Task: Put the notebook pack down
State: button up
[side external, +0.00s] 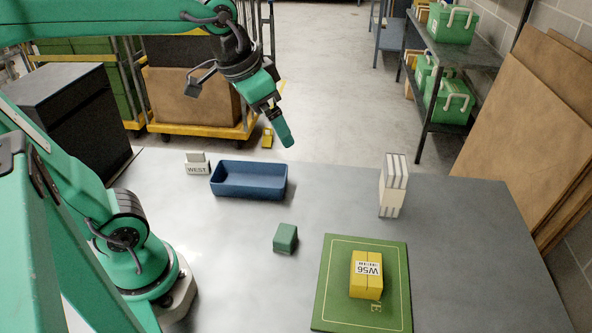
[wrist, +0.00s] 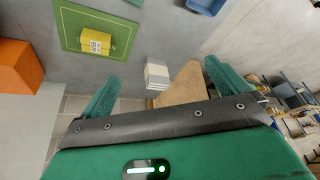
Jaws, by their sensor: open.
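A pale block with grey stripes, which looks like the notebook pack (side external: 391,197), stands upright on the grey table, right of centre. In the wrist view the striped pale block (wrist: 157,72) shows beyond and between my fingers, with nothing touching it. My gripper (side external: 284,122) is raised above the far side of the table, left of the pack, with open, empty jaws. Both fingers of my gripper (wrist: 162,74) are spread apart in the wrist view. A green mat (side external: 333,282) with a thin border line lies at the front right. A yellow box (side external: 367,286) labelled W56 sits on it.
A blue open tray (side external: 249,193) stands at the back of the table, beside a WEST sign (side external: 197,169). A small green block (side external: 285,238) lies left of the mat. An orange object (wrist: 18,70) shows in the wrist view. The table between tray and pack is clear.

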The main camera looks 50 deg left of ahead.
jog(key=s+a+f+n+t, duration=0.1)
jog(key=s+f, duration=0.3)
jog(key=s, duration=0.2)
jog(key=shift+s+n, duration=0.4)
